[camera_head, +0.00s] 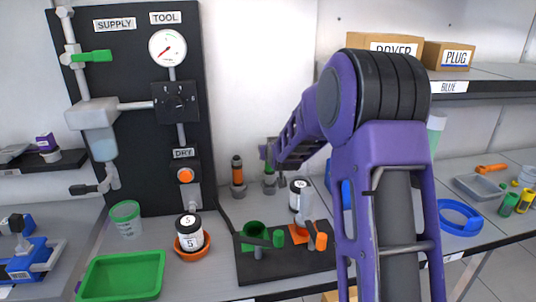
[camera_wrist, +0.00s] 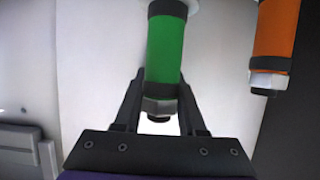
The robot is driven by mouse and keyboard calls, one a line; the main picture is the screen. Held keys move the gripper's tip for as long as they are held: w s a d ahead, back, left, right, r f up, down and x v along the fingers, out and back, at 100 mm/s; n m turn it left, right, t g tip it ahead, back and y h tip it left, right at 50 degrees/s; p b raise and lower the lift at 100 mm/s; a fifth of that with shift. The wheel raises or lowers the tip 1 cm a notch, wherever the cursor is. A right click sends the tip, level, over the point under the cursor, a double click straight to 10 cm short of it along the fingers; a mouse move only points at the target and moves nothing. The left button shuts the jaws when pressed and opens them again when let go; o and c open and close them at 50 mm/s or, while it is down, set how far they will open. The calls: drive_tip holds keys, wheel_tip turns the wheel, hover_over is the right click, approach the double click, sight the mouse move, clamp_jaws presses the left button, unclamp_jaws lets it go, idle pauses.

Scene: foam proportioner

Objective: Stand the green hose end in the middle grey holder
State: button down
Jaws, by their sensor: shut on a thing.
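The green hose end (camera_wrist: 165,52) is a green cylinder with dark bands and a grey nut. My gripper (camera_wrist: 158,118) is shut on it near the nut, with one dark finger on each side. In the head view the green hose end (camera_head: 263,152) shows small beside my gripper (camera_head: 271,152), upright above a grey holder (camera_head: 269,184). Whether its lower end is inside that holder I cannot tell. An orange hose end (camera_head: 237,170) stands in the grey holder to the left (camera_head: 238,190); it also shows in the wrist view (camera_wrist: 275,35). My arm hides the area further right.
A black panel (camera_head: 130,110) with a gauge stands to the left. A shelf with boxes is at upper right.

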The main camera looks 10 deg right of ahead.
drive_tip(key=shift+f, duration=0.7)
drive_tip(key=shift+f+b, duration=0.35)
drive_tip(key=shift+b, duration=0.1)
drive_tip(key=shift+f+b, duration=0.25)
drive_tip(key=shift+b, duration=0.15)
drive_tip(key=shift+c, duration=2.4)
unclamp_jaws()
